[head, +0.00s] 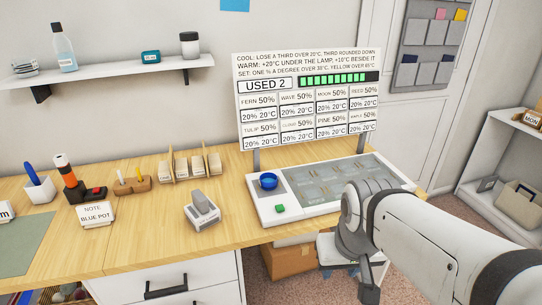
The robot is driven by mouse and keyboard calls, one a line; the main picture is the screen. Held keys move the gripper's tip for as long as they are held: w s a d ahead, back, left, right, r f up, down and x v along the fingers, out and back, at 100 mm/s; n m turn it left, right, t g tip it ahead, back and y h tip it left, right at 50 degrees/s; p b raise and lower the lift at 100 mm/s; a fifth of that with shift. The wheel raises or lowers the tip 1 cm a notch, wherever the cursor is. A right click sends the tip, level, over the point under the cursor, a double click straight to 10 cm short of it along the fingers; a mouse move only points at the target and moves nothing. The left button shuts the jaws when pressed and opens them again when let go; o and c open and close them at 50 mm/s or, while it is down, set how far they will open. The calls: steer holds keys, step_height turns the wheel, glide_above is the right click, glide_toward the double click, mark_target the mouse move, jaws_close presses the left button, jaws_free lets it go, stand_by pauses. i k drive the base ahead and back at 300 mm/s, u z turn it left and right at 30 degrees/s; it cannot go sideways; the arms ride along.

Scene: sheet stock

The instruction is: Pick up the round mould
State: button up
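I cannot pick out the round mould for certain in the head view. A small round blue pot (268,181) sits at the back left of a white station (262,208) on the wooden bench. A grey rounded handle-like piece (204,202) stands on a labelled white block left of the station. My gripper (369,289) hangs at the end of my arm, in front of the bench edge and to the right of these things. Its fingertips are small and dark, and nothing shows clearly between them.
The station has a grey panel (335,185), partly behind my arm, and a green button (280,208). A sign board (308,98) stands behind it. Small card racks (191,165), pen holders and a note card (96,214) stand left. The bench front (140,245) is clear.

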mark_target(269, 181)
steer(key=i, duration=1)
steer(key=z, duration=0.05)
